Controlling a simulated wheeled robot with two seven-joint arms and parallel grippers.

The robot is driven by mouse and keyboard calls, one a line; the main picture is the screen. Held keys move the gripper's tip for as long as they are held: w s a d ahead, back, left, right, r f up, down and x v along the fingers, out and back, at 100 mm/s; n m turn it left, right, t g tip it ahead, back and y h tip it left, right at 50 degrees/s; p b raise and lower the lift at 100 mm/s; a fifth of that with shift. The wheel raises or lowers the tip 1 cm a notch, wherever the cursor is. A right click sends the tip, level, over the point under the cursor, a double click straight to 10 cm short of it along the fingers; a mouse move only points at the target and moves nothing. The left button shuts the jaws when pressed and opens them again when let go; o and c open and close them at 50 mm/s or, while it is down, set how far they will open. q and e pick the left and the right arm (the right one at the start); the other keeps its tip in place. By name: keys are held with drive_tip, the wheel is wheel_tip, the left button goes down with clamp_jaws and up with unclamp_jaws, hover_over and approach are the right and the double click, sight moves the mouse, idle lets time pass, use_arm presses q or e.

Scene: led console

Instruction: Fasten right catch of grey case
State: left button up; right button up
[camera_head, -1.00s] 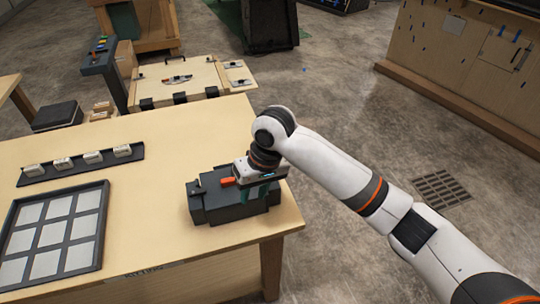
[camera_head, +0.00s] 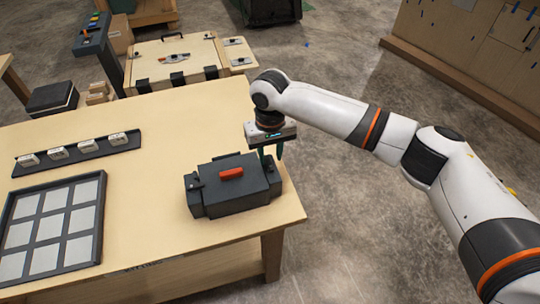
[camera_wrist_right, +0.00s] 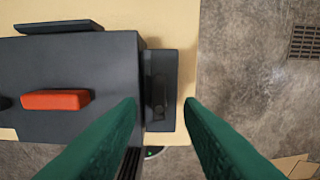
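The grey case (camera_head: 236,190) stands closed near the table's right front corner, with an orange-red handle (camera_head: 231,173) on its lid. In the right wrist view the case (camera_wrist_right: 70,75) fills the left side. Its right catch (camera_wrist_right: 160,90) is a dark strip along the right side, between my fingertips in that picture. In the head view that catch is hard to make out. The left catch (camera_head: 196,180) shows as a small dark piece. My right gripper (camera_head: 271,152) is open and empty, pointing down above the case's right end. My left gripper is not in view.
The wooden table (camera_head: 160,225) carries a framed tray of pale squares (camera_head: 48,230) and a dark rail (camera_head: 80,150) with several small white blocks. A wooden box with dark clasps (camera_head: 178,62) stands behind. Floor is open to the right.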

sight(270, 164)
drive_tip(key=shift+f, duration=0.95)
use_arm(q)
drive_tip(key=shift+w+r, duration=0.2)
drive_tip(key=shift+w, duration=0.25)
use_arm(e)
drive_tip(key=shift+f, duration=0.3)
clamp_jaws()
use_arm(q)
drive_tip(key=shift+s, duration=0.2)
